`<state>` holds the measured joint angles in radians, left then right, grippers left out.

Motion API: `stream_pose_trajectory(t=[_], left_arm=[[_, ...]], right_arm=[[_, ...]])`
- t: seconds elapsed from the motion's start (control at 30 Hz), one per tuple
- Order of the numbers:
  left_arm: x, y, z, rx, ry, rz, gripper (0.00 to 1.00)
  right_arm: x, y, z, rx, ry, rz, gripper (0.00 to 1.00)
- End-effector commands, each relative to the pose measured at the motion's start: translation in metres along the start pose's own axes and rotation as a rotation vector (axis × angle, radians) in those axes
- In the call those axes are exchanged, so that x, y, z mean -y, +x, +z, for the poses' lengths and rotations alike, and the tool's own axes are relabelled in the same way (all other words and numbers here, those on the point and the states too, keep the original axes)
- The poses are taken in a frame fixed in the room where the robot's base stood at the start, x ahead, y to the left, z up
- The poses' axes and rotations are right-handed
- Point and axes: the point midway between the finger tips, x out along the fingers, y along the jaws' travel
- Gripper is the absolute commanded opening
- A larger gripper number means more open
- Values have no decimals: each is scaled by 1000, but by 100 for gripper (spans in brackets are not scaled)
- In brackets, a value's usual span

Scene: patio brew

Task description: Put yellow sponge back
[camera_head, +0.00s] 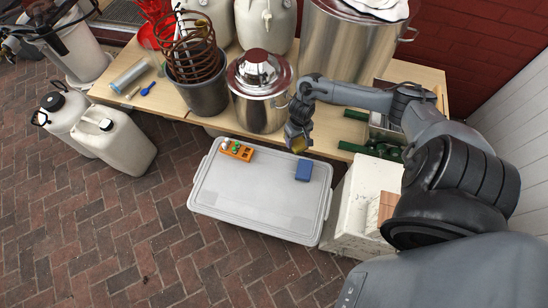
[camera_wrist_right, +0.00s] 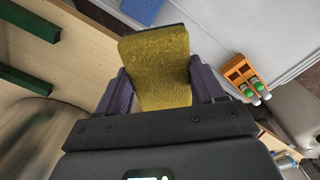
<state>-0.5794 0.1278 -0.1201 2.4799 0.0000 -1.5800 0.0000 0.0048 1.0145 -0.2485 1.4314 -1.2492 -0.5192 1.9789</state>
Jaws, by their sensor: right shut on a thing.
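My right gripper (camera_head: 298,138) is shut on the yellow sponge (camera_head: 299,146). It holds the sponge near the table's front edge, over the back part of the grey lidded bin. In the right wrist view the yellow sponge (camera_wrist_right: 158,70) stands out between the two fingers of the gripper (camera_wrist_right: 158,92), with a thin dark layer at its far edge. A blue sponge-like block (camera_head: 303,170) lies on the bin's lid (camera_head: 255,190), in front of the held sponge. My left gripper is not in view.
An orange rack with small bottles (camera_head: 237,151) sits on the lid's back left. Behind stand a steel pot (camera_head: 258,90), a large kettle (camera_head: 345,45) and a grey bucket with a copper coil (camera_head: 203,97). Green bars (camera_head: 360,150) lie right. The lid's front is clear.

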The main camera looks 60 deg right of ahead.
Motion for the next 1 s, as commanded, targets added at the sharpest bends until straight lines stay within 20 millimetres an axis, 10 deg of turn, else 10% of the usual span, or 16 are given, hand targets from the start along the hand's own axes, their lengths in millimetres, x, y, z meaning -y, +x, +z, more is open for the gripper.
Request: stream_pose_trajectory(t=[0.37, 1.0], left_arm=[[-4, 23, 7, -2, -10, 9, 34], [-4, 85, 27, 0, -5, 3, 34]], right_arm=[[-21, 45, 32, 0, -1, -3, 29], [72, 110, -13, -1, 0, -5, 29]])
